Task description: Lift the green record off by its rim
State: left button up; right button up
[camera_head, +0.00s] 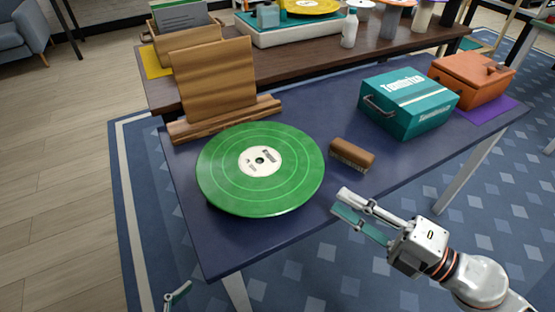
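The green record (284,184) lies flat at the left front of the dark blue table, with a white label at its centre. Its near left rim comes close to or over the table's edge; I cannot tell exactly what is under it. My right gripper (340,202) is to the right of the record, near the table's front edge, apart from the rim. Its two fingers are spread with a gap and nothing between them. Only a small tip of my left gripper (178,294) shows at the bottom left, below the table; its state is unclear.
A wooden brush (352,155) lies right of the record. A wooden stand (214,85) is behind it. A teal case (408,102) and an orange box (471,78) stand at the right. A brown bench (390,50) with a turntable is behind. The table's front middle (240,240) is clear.

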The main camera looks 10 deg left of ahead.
jog(key=shift+n+g, duration=0.6)
jog(key=shift+n, duration=0.1)
jog(key=w+a, duration=0.1)
jog(key=a, duration=0.1)
jog(key=w+a+f, duration=0.1)
jog(key=a, duration=0.1)
jog(key=w+a+f, duration=0.1)
jog(key=a, duration=0.1)
jog(key=shift+w+a+f, duration=0.25)
jog(key=shift+w+a, duration=0.05)
jog(key=shift+w, duration=0.05)
grip_shut()
